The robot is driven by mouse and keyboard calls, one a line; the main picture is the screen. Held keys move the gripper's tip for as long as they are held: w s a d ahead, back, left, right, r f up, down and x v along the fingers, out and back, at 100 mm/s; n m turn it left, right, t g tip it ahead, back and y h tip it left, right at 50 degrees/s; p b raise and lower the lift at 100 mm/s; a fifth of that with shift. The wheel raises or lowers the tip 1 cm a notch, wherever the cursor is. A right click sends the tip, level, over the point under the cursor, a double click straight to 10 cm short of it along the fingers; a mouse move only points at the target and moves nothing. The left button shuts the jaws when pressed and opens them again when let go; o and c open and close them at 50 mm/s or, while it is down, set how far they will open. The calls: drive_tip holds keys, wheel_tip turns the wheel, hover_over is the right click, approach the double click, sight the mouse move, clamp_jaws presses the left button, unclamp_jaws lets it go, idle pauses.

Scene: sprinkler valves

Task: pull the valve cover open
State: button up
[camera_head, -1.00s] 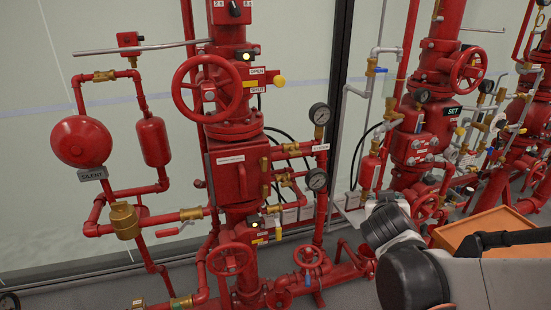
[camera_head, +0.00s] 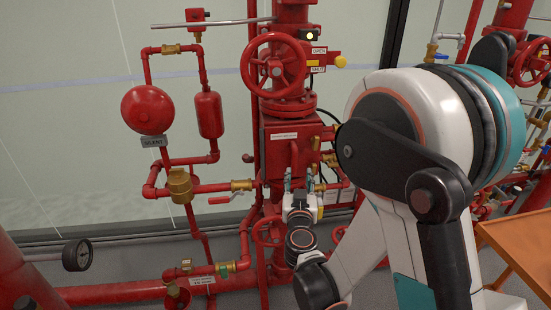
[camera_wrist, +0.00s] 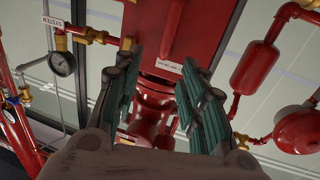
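The valve cover (camera_head: 284,150) is a red box front on the middle riser, with a white label near its top. It looks closed. My gripper (camera_head: 299,176) is in front of its lower part, fingers pointing up. In the wrist view, the cover (camera_wrist: 190,35) stands beyond the fingertips, with its label and a red bar-like handle (camera_wrist: 173,25). My gripper (camera_wrist: 158,85) shows two teal-padded fingers spread apart with nothing between them. I see no clear contact with the handle. In the head view my gripper hides part of the cover's lower end.
A red handwheel (camera_head: 275,65) is above the cover. A red bell (camera_head: 147,108) and brass-fitted pipes stand to the left. A pressure gauge (camera_wrist: 62,64) is beside the cover in the wrist view. An orange table (camera_head: 520,240) is at the right. Low pipes cross the floor.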

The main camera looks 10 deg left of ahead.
sight(294, 156)
drive_tip(key=w, duration=0.4)
drive_tip(key=w+a+b, duration=0.1)
drive_tip(key=w, duration=0.4)
drive_tip(key=w+a, duration=0.1)
drive_tip(key=w, duration=0.3)
drive_tip(key=shift+w+f+b, duration=0.1)
drive_tip(key=shift+w+b, duration=0.15)
drive_tip(key=shift+b, duration=0.05)
clamp_jaws()
